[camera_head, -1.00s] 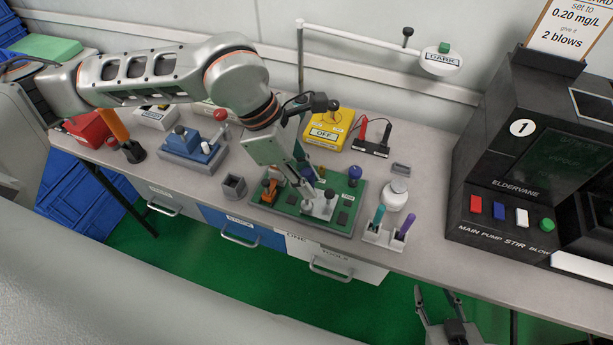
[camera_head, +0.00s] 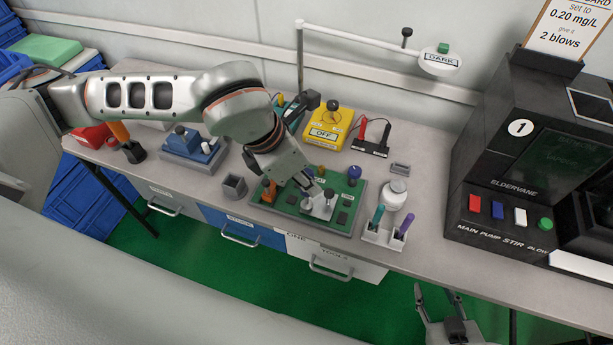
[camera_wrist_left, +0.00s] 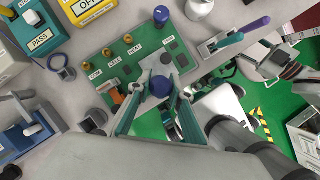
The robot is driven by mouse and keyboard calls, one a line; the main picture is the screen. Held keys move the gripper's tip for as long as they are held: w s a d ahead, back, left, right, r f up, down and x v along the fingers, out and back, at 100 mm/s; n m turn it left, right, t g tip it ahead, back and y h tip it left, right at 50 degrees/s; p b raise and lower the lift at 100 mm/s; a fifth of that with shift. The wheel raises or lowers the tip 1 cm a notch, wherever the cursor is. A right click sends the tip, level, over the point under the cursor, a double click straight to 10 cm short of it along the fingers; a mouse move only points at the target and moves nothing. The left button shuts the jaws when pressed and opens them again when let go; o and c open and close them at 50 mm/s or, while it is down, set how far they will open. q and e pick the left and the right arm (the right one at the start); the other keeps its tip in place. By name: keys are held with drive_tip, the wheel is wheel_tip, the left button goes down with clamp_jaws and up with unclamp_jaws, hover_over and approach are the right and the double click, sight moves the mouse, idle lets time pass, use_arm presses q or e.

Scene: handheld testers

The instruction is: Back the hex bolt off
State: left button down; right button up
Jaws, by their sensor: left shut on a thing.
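The green board (camera_head: 346,214) lies on the bench, with labelled parts on it; it also shows in the left wrist view (camera_wrist_left: 112,68). My left gripper (camera_head: 312,188) is over the board's middle, tilted. In the left wrist view its two fingers (camera_wrist_left: 160,92) close around a blue, bolt-like head (camera_wrist_left: 161,86), beside a pale grey block (camera_wrist_left: 158,64). I take this head to be the hex bolt; its shank and threads are hidden. My right gripper (camera_head: 437,294) is open and empty, low in front of the bench.
A blue knob (camera_head: 355,172) stands at the board's back right corner. A holder (camera_head: 384,237) with teal and purple tools and a white bottle (camera_head: 396,193) stand right of the board. A small grey cup (camera_head: 234,187) stands left of it. A yellow box (camera_head: 327,128) is behind.

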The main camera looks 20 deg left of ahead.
sight(308, 171)
use_arm(q)
drive_tip(key=shift+n+t+y, duration=0.3)
drive_tip(key=shift+n+y, duration=0.2)
drive_tip(key=shift+n, duration=0.9)
drive_tip(key=shift+r+p, duration=1)
drive_tip(key=shift+r, duration=0.8)
drive_tip(key=shift+f, duration=0.1)
